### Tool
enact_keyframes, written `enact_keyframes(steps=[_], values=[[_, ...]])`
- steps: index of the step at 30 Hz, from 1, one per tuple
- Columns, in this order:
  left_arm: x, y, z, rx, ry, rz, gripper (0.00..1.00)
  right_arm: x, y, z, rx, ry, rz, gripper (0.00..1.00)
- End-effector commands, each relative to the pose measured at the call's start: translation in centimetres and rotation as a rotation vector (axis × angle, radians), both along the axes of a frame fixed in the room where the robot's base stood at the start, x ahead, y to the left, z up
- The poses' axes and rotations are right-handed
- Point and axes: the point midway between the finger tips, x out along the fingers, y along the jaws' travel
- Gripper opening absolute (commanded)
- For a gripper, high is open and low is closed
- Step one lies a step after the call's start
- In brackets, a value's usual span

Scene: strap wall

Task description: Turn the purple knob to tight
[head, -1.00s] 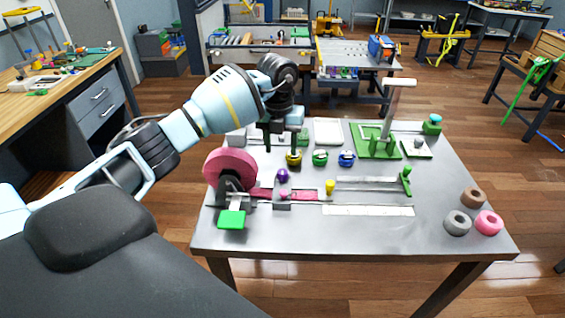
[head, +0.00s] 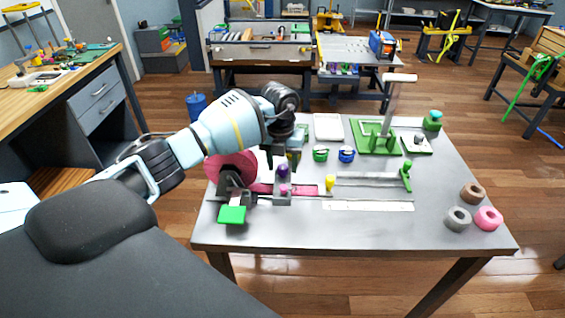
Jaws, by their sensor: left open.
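The purple knob (head: 282,171) stands on the strap fixture on the table, near the red strap (head: 309,190) that runs right from the large dark-red roll (head: 230,168). My left gripper (head: 281,164) is open, pointing down. Its fingers show just above and behind the knob, one to each side in the picture; I cannot tell whether either touches it. The gripper covers the spot behind the knob. No tight mark is readable at this size. My right gripper is not in view.
A yellow knob (head: 329,183) stands to the right on the strap line. A green knob (head: 320,153) and a blue knob (head: 346,155) are behind. A green upright stand (head: 376,137) is at the back. Several rings, one pink (head: 488,218), lie right. The front of the table is clear.

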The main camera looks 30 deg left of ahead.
Motion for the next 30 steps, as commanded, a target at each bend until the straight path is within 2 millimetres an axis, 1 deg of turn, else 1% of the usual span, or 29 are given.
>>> enact_keyframes(steps=[1, 9, 11, 12, 17, 23, 30], values=[[0.0, 0.0, 0.0, 0.0, 0.0, 0.0, 0.5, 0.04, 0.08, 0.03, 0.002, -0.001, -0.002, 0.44], [0.0, 0.01, 0.02, 0.0, 0.0, 0.0, 0.15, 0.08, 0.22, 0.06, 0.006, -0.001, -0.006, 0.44], [0.0, 0.01, 0.02, 0.0, 0.0, 0.0, 0.07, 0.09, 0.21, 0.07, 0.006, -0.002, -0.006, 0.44], [0.0, 0.01, 0.03, 0.0, 0.0, 0.0, 0.06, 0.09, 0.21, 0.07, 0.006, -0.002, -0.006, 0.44], [-0.01, 0.02, 0.02, 0.0, 0.001, -0.01, 0.06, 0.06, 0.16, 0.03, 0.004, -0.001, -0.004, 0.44], [0.02, 0.08, -0.01, 0.002, 0.001, -0.072, 0.06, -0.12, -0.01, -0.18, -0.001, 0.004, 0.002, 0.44], [0.06, 0.08, -0.04, 0.002, 0.002, -0.243, 0.06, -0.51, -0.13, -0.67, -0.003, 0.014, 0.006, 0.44]])
